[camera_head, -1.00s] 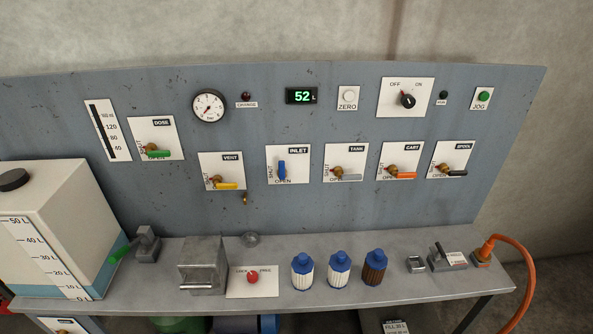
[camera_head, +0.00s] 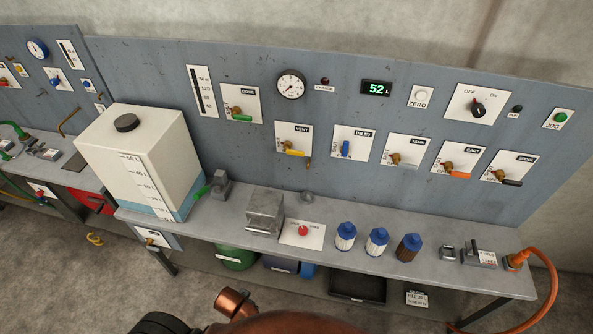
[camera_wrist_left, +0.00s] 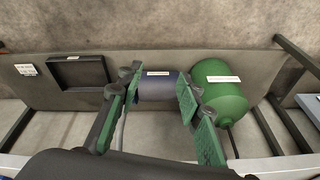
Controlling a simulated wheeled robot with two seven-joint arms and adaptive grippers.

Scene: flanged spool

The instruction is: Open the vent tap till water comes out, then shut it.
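The vent tap (camera_head: 291,150) is on the grey-blue panel under the VENT label. Its yellow lever lies roughly level, pointing right. A small brass spout (camera_head: 308,163) hangs below it, and I see no water from it. In the left wrist view, my left gripper (camera_wrist_left: 157,88) has its green-padded fingers wide apart, with nothing held between them. It faces the lower shelf, and a dark blue cylinder (camera_wrist_left: 158,87) shows beyond the fingers. Neither gripper shows in the head view, so my right gripper is out of sight.
The bench carries a white tank (camera_head: 135,150), a grey metal block (camera_head: 264,211), several blue-capped bottles (camera_head: 377,241) and an orange hose (camera_head: 545,270). A green drum (camera_head: 236,257) is below. A copper-coloured rounded thing (camera_head: 285,323) fills the bottom edge. Other taps flank the vent tap.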

